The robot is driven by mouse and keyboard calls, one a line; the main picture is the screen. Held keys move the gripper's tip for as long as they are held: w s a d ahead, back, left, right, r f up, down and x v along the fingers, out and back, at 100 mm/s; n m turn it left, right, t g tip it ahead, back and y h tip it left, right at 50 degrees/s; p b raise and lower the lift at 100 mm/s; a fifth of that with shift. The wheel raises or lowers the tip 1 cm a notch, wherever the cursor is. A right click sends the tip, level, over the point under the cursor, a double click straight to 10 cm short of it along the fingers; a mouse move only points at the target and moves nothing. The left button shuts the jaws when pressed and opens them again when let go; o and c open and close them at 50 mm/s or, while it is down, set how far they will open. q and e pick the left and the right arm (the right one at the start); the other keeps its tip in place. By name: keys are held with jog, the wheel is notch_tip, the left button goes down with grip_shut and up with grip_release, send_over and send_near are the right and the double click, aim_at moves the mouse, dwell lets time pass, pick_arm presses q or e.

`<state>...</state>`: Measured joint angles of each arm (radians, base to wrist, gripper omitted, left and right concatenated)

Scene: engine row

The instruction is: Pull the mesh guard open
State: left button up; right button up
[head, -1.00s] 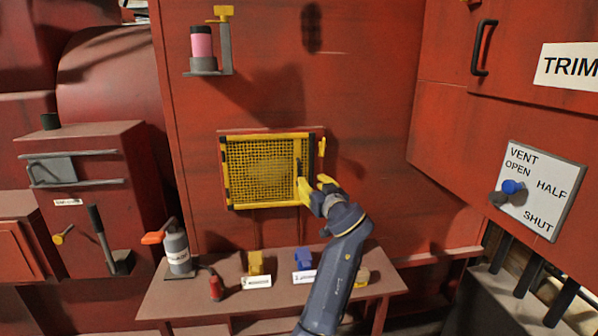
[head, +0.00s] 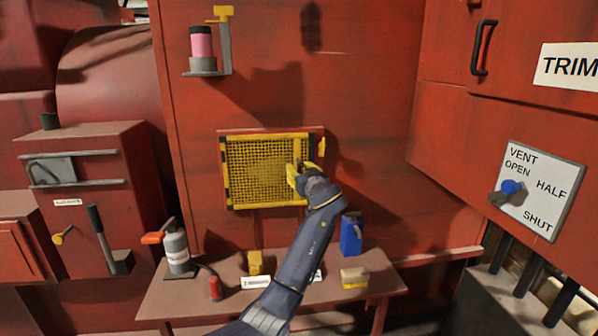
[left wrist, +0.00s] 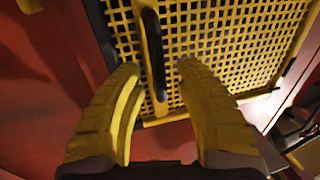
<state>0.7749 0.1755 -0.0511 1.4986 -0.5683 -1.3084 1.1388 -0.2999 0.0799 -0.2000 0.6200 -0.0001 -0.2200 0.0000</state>
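The mesh guard (head: 262,175), a yellow frame with yellow mesh and black corners, sits flat and shut against the red wall. It fills the upper part of the left wrist view (left wrist: 215,40). Its black upright bar handle (left wrist: 152,50) is on the right side of the guard and is mostly covered by my gripper in the head view. My left gripper (head: 294,174) is at the guard's right side. In the left wrist view its yellow fingers (left wrist: 159,68) are apart, one on each side of the handle's lower part; contact cannot be told. My right gripper is not in view.
Below is a bench (head: 180,300) with a grey bottle (head: 177,252), a small red extinguisher (head: 215,288), a yellow block (head: 354,277) and a blue container (head: 351,235). A vent panel (head: 540,190) is at the right. A pink cylinder (head: 201,46) stands on a bracket above.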

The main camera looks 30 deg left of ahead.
pick_arm(q)
grip_shut()
dwell(0.3)
jog(key=shift+s, duration=0.1)
